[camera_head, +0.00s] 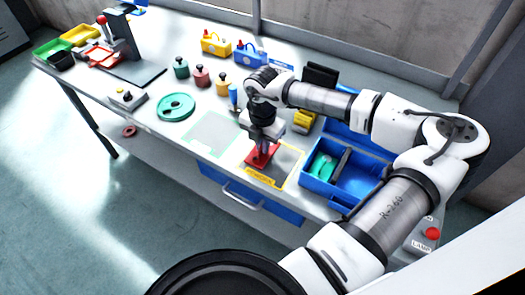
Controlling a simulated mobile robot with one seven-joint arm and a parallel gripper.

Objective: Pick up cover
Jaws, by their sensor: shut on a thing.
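My gripper (263,146) points down over the yellow-outlined area near the front edge of the bench. It is shut on a flat red part (261,158), likely the cover, and hides the upper middle of it. The red part is at the marked area; whether it touches the bench surface I cannot tell.
A blue bin (324,184) with a green part inside stands right of the gripper. A green-outlined area (212,133), a green ring (176,107) and several knobbed weights lie to the left. Yellow and blue carriers (215,44) stand behind. A blue drawer (245,200) is below.

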